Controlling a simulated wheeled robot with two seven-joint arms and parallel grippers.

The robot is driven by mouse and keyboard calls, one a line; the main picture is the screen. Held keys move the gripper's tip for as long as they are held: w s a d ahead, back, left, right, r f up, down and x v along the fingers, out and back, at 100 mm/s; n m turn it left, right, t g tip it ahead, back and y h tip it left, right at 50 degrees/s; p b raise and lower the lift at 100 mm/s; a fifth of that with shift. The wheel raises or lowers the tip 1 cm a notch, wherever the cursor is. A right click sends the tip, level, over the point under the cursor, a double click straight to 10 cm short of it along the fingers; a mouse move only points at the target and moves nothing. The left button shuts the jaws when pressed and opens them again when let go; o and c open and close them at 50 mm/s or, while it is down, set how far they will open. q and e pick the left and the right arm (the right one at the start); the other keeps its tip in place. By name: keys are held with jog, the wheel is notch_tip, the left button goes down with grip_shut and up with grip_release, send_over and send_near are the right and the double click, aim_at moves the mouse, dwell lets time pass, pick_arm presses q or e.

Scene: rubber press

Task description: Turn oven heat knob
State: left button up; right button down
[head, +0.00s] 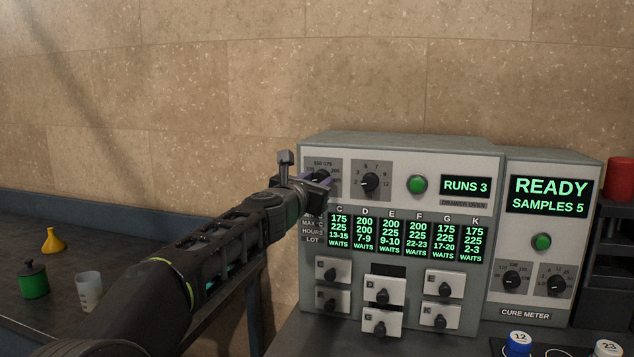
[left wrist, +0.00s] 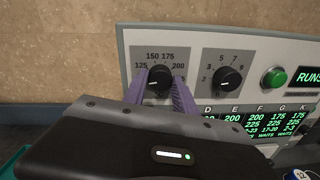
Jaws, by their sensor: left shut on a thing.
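The oven heat knob (left wrist: 158,80) is a black dial on a grey plate marked 125 to 200, at the upper left of the oven panel (head: 400,143). My left gripper (left wrist: 160,86) has its purple fingers on either side of this knob and is shut on it. In the head view the left gripper (head: 315,183) covers most of the knob and part of its scale. The knob's white pointer mark points roughly left in the left wrist view. My right gripper is in neither view.
A second knob (head: 370,183) and a green button (head: 417,184) sit to the right. Small drawers (head: 384,290) are below the displays. The cure meter (head: 541,240) stands at the right. A yellow funnel (head: 53,241), green bottle (head: 33,281) and beaker (head: 89,291) stand at the left.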

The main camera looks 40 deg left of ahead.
pick_arm(q)
grip_shut()
